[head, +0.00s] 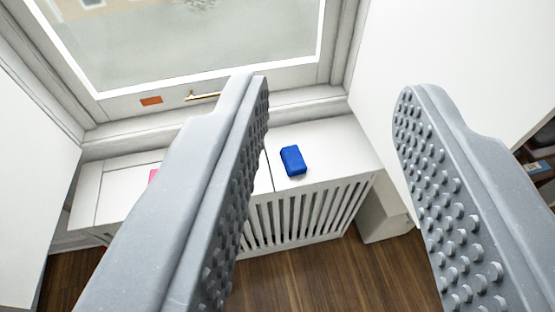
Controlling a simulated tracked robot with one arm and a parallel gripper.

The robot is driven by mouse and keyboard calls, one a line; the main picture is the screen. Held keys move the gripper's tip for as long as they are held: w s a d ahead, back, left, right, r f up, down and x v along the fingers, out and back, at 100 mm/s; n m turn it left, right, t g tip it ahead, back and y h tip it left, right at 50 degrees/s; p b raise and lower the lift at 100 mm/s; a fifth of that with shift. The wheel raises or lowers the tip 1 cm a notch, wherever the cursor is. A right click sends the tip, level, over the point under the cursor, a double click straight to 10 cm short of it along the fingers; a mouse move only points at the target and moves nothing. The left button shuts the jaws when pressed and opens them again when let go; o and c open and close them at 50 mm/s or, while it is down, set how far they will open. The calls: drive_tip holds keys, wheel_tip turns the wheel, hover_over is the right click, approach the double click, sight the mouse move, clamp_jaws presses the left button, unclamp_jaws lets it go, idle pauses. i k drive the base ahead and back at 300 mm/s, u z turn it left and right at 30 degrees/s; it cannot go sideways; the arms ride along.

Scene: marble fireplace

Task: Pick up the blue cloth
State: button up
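The blue cloth (293,160) looks like a small, compact blue block. It lies on the white top of a slatted radiator cover (340,150) below a window. My gripper (330,95) is open, with its two grey, studded fingers wide apart in the foreground. The cloth shows in the gap between the fingers, closer to the left finger in the picture. It is beyond the fingers and apart from them. Nothing is held between the fingers.
A pink item (153,176) is mostly hidden behind the left finger. The window (200,45) has a brass handle (203,96) and an orange patch (151,101) on its frame. White walls flank the recess. Wooden floor (300,275) is below. Shelves show at the right edge.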

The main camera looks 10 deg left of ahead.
sight(293, 161)
drive_tip(key=u, duration=0.1)
drive_tip(key=i, duration=1)
drive_tip(key=z, duration=0.1)
